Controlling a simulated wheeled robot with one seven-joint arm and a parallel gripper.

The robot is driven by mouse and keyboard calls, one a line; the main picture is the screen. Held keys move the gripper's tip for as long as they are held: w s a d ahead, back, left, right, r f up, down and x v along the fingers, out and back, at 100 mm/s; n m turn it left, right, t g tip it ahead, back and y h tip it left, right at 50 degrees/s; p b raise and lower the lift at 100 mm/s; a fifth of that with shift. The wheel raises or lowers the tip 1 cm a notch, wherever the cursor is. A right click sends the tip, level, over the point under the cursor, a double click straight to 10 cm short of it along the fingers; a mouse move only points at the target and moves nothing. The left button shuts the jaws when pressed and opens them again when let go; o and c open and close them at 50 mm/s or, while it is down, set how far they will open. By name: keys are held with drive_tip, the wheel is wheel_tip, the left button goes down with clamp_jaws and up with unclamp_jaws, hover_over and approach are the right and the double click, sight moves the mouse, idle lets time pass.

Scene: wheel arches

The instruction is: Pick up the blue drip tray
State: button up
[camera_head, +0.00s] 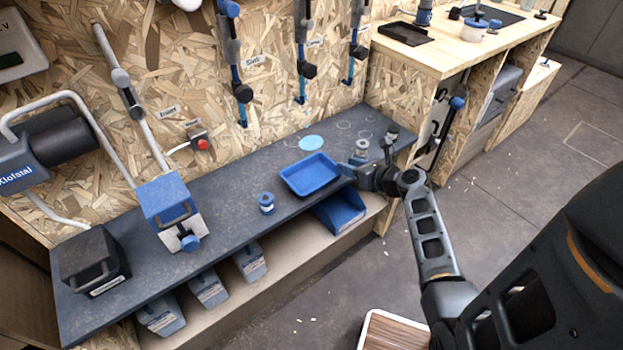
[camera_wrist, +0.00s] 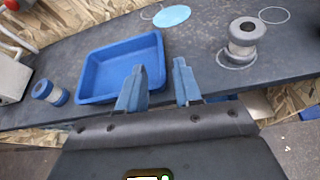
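The blue drip tray (camera_head: 310,176) is a shallow rectangular tray lying on the dark bench top, near its front edge. In the wrist view the tray (camera_wrist: 112,72) is left of centre and looks empty. My gripper (camera_head: 352,170) is at the tray's right end in the head view. In the wrist view my gripper (camera_wrist: 161,82) is open, with a clear gap between its two blue fingers. The left finger overlaps the tray's near right corner in the picture, and the right finger is over bare bench. I cannot tell whether either finger touches the tray.
A grey spool-like part (camera_wrist: 243,40) stands right of the fingers. A blue bin (camera_head: 340,209) sits below the bench edge. The bench (camera_head: 222,208) between cylinder and vise is clear.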

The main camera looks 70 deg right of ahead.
sight(331, 162)
drive_tip(key=x, duration=0.3)
drive_tip(key=shift+w+f, duration=0.1)
drive_tip(key=shift+f+b+x, duration=0.2)
drive_tip(key=shift+b+x, duration=0.05)
drive_tip(key=shift+x, duration=1.1)
drive_tip(key=shift+f+b+x, duration=0.15)
drive_tip(key=shift+b+x, duration=0.05)
drive_tip(key=shift+x, duration=1.1)
drive_tip(key=shift+a, duration=0.15)
clamp_jaws()
